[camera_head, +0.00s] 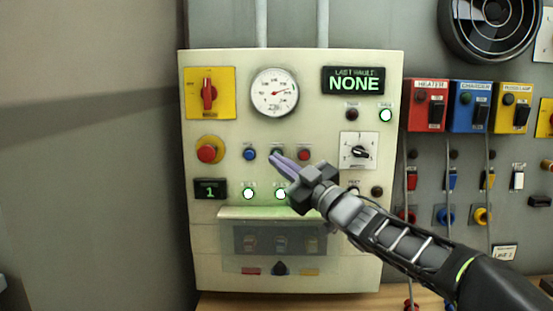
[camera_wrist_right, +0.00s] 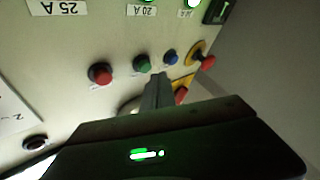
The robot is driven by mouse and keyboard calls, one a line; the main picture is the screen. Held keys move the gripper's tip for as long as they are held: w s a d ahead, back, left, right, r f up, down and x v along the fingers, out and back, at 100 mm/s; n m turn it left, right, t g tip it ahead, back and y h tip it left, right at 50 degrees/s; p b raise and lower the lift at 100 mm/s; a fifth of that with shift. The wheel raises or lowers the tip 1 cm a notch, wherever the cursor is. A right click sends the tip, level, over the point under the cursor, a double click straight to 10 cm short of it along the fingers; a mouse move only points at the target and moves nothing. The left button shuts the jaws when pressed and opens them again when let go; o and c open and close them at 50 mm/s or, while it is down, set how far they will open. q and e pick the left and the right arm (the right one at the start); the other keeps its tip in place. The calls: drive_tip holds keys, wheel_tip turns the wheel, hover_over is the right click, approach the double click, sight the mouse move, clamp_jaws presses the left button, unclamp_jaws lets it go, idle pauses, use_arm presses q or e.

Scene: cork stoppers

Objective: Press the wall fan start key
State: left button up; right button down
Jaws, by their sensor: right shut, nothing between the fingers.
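A row of blue (camera_head: 250,154), green (camera_head: 277,151) and red (camera_head: 304,154) push buttons sits mid-panel; their labels are too small to read. My right gripper (camera_head: 277,160) is shut and empty, its fingertips at the green button and partly covering it in the head view. In the right wrist view the green button (camera_wrist_right: 142,63) stands just beyond the fingertips (camera_wrist_right: 158,78), with the red button (camera_wrist_right: 101,74) on its left and the blue one (camera_wrist_right: 170,56) on its right. I cannot tell whether the tips touch the green button. A fan (camera_head: 488,22) hangs on the wall at upper right. My left gripper is not in view.
The cream control panel (camera_head: 230,232) also carries a gauge (camera_head: 275,92), a red emergency-style knob (camera_head: 207,152), a rotary selector (camera_head: 360,152) and a display reading NONE (camera_head: 355,80). Lit green lamps (camera_head: 248,194) sit below the buttons. Coloured switch boxes (camera_head: 470,105) stand to the right.

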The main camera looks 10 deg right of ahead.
drive_tip(key=shift+s+a+b, duration=0.2)
drive_tip(key=shift+s+b, duration=0.25)
drive_tip(key=shift+s, duration=0.35)
drive_tip(key=shift+s+a+b, duration=0.25)
drive_tip(key=shift+s+b, duration=0.2)
drive_tip(key=shift+s, duration=0.35)
drive_tip(key=shift+s+a+b, duration=0.2)
drive_tip(key=shift+s+b, duration=0.25)
drive_tip(key=shift+s, duration=0.35)
